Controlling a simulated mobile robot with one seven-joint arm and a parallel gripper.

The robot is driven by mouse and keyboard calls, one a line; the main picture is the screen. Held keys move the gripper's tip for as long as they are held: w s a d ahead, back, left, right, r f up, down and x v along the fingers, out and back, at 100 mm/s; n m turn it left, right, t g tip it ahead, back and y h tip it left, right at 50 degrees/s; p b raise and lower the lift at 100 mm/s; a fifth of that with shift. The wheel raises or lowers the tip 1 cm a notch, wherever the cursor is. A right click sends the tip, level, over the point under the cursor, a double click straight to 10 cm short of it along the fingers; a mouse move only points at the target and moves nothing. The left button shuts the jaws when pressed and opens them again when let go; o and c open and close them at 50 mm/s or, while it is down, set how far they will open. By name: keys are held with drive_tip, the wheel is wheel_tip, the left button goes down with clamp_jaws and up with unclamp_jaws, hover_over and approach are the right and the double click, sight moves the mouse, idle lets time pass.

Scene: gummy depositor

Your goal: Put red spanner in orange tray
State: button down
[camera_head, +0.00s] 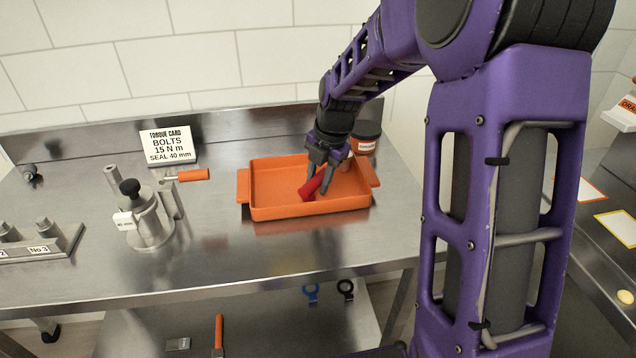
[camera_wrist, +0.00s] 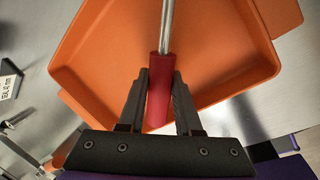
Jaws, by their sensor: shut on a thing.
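The red spanner (camera_wrist: 159,88) has a red handle and a metal shaft, and its far end is cut off by the top of the wrist view. My gripper (camera_wrist: 160,85) is shut on the red handle, one finger on each side. The orange tray (camera_wrist: 90,55) lies below the spanner and fills most of the wrist view. In the head view my gripper (camera_head: 325,178) is over the inside of the orange tray (camera_head: 262,212), with the red handle (camera_head: 311,187) at its fingertips. I cannot tell whether the spanner touches the tray floor.
A torque card (camera_head: 166,144) stands at the back of the steel bench (camera_head: 200,270). A metal fixture (camera_head: 150,222) and an orange-handled tool (camera_head: 194,175) are left of the tray. A dark-lidded jar (camera_head: 367,137) stands behind the tray's right end. The bench in front is clear.

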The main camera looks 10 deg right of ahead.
drive_tip(key=shift+f, duration=0.2)
drive_tip(key=shift+f, duration=0.15)
drive_tip(key=c, duration=0.6)
unclamp_jaws()
drive_tip(key=p+v, duration=0.1)
drive_tip(key=v, duration=1.1)
drive_tip(key=shift+p, duration=0.35)
